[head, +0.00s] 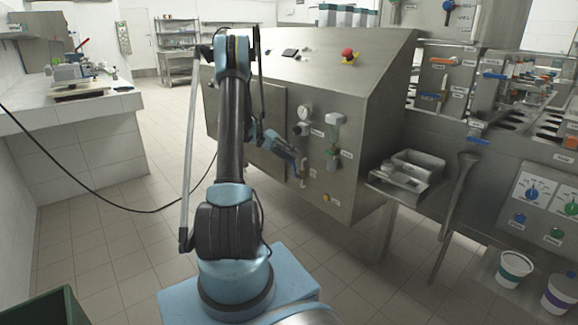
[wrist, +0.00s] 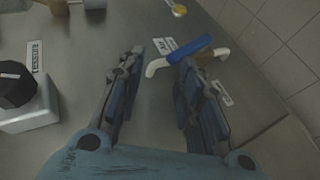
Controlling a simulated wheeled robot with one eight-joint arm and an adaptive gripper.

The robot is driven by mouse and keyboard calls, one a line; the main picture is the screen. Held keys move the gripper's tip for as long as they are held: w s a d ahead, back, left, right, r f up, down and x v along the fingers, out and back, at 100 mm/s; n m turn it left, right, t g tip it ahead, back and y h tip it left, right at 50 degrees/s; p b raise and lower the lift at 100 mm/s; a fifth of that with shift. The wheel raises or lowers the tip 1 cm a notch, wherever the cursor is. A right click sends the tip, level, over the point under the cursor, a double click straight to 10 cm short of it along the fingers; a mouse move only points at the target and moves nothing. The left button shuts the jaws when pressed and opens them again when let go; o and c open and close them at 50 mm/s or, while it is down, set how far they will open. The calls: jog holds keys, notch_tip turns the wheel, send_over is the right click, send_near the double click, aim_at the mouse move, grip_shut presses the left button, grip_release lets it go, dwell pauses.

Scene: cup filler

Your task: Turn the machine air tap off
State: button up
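The air tap, with a blue lever handle (wrist: 190,48) on a cream pipe (wrist: 156,67), sits on the steel machine front in the wrist view. The handle lies at a slight slant to the pipe. My gripper (wrist: 160,62) is open, its two blue fingers apart and nothing held. The pipe's left end shows between the fingertips, and the right fingertip overlaps the pipe just below the handle. I cannot tell whether it touches. In the head view my gripper (head: 298,172) is at the lower machine front, and the tap is largely hidden there.
A red emergency button (head: 349,56) is on top. A black knob (wrist: 14,84) is at the wrist view's left. Tiled floor lies left.

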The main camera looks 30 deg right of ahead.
notch_tip(320, 180, up, 3)
jog(key=shift+r, duration=0.1)
dwell(0.3)
